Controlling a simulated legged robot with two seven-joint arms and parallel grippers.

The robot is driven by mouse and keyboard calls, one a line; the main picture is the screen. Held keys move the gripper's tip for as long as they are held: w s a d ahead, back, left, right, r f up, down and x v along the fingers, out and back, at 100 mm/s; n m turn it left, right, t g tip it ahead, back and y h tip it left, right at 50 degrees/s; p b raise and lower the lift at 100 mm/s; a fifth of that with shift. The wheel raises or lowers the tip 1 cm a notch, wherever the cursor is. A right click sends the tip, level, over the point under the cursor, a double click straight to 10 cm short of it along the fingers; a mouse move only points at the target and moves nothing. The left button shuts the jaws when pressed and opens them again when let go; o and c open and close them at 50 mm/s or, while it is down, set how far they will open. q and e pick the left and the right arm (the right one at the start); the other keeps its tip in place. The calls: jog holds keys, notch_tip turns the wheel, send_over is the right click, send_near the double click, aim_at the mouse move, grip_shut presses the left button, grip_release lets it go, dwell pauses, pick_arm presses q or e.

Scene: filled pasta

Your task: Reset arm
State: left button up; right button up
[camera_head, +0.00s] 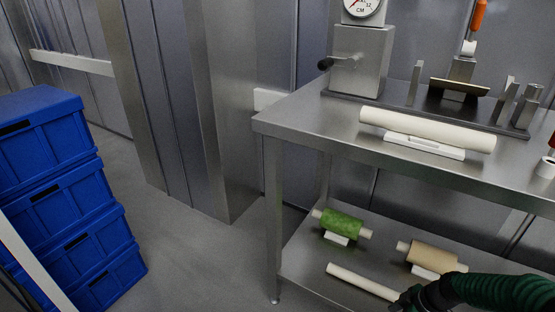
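A dark green ribbed arm of mine comes in at the bottom right. The dark end of this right arm, apparently my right gripper (412,298), is cut by the bottom edge, and its fingers cannot be made out. It overlaps the right end of a thin white rod (358,280) in the picture; contact cannot be told. My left gripper is not in view. A large white roller (425,130) lies in a white holder (422,147) on the steel table (320,118).
The lower shelf (300,262) holds a green roller (342,223) and a beige roller (433,255). A steel machine with a dial (360,60) and metal uprights stand at the table's back. Stacked blue crates (75,185) stand left. Floor (200,260) is clear between crates and table.

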jog(key=s+a+r+m+h+p, duration=0.2)
jog(key=s+a+r+m+p, duration=0.4)
jog(key=r, duration=0.5)
jog(key=s+a+r+m+h+p, duration=0.25)
jog(key=s+a+r+m, duration=0.35)
jog(key=s+a+r, duration=0.4)
notch_tip(320, 180, up, 38)
jog(key=w+d+p, duration=0.1)
jog(key=d+p, duration=0.1)
jog(key=p, duration=3.6)
jog(key=shift+w+y, duration=0.35)
jog(key=shift+w, duration=0.05)
jog(key=shift+f, duration=0.15)
